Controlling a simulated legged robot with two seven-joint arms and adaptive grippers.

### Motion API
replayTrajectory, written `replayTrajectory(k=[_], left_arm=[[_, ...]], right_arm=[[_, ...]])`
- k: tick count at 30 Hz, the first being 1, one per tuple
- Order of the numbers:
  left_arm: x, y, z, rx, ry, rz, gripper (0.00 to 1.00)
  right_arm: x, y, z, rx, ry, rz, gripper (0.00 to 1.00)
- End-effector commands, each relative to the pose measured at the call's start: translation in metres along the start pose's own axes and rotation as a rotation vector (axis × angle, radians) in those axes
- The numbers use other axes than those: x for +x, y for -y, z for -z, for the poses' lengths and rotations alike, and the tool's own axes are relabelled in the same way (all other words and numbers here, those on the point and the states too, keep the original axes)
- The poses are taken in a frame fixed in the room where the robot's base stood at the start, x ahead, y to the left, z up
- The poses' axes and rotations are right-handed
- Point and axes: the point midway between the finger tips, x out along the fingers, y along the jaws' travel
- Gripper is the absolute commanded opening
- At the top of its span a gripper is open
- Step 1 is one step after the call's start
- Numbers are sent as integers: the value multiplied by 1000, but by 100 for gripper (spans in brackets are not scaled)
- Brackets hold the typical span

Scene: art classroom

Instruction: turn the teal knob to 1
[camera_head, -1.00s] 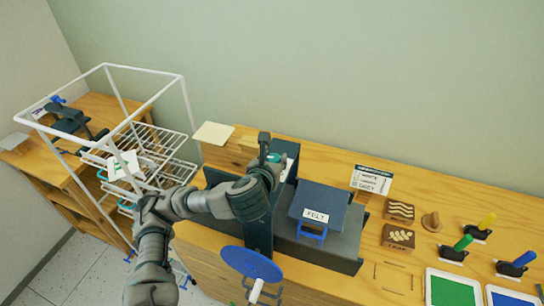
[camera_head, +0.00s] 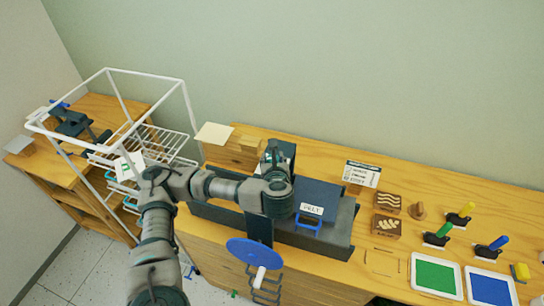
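My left arm comes in from the lower left and reaches over the dark press (camera_head: 340,235) on the wooden counter. My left gripper (camera_head: 272,154) is at the top back of the press's left upright, pointing away from me. Its fingers are small and dark here, so I cannot tell whether they are open or shut. The teal knob is hidden behind the gripper and wrist, and its setting cannot be read. A dark flap labelled FELT (camera_head: 312,209) and a blue wheel (camera_head: 250,250) with a white handle belong to the press. My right gripper is not in view.
A white wire rack (camera_head: 150,77) stands left of the counter. A printed card (camera_head: 361,174), carved blocks (camera_head: 388,202), handled tools (camera_head: 437,235), and green (camera_head: 437,275) and blue (camera_head: 490,288) trays lie to the right. A pale sheet (camera_head: 214,133) lies behind the press.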

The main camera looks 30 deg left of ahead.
Motion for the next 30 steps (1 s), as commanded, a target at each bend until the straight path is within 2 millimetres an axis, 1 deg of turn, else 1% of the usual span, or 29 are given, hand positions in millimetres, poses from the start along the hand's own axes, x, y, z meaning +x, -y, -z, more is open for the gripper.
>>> replayTrajectory(k=[5,14,15,17,18,30], left_arm=[[1,0,1,-1,-1,-7,3],[1,0,1,-1,-2,-7,3],[1,0,1,-1,-2,-7,48],[1,0,1,-1,-2,-6,63],[0,0,1,-1,-2,-6,64],[-3,2,0,-1,2,1,64]], right_arm=[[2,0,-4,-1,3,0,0],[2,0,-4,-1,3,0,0],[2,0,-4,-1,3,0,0],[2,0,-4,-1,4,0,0],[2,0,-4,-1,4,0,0],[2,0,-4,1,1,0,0]])
